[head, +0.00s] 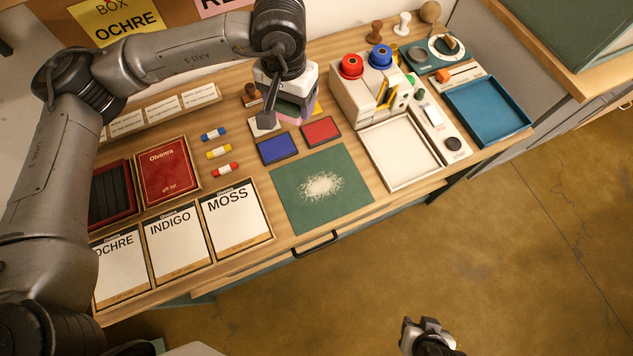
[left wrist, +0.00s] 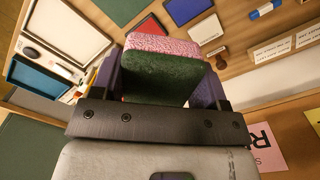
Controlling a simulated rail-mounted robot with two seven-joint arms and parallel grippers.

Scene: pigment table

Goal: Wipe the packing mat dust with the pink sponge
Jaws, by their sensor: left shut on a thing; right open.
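The green packing mat (head: 290,208) lies flat at the table's front edge, with a patch of pale dust (head: 321,185) near its middle. My left gripper (head: 286,112) is above the back of the table, behind the mat and apart from it. In the left wrist view it is shut on the sponge (left wrist: 160,75), which has a pink layer and a dark green layer. The arm and gripper hide most of the sponge in the head view. My right gripper (head: 428,328) is open and empty over the floor, away from the table.
Blue (head: 278,148) and red (head: 321,130) pads lie just behind the mat. A white tray (head: 432,168) and a machine with red and blue knobs (head: 350,92) stand to its right. Label cards, including MOSS (head: 235,225), lie to its left. Above the mat is clear.

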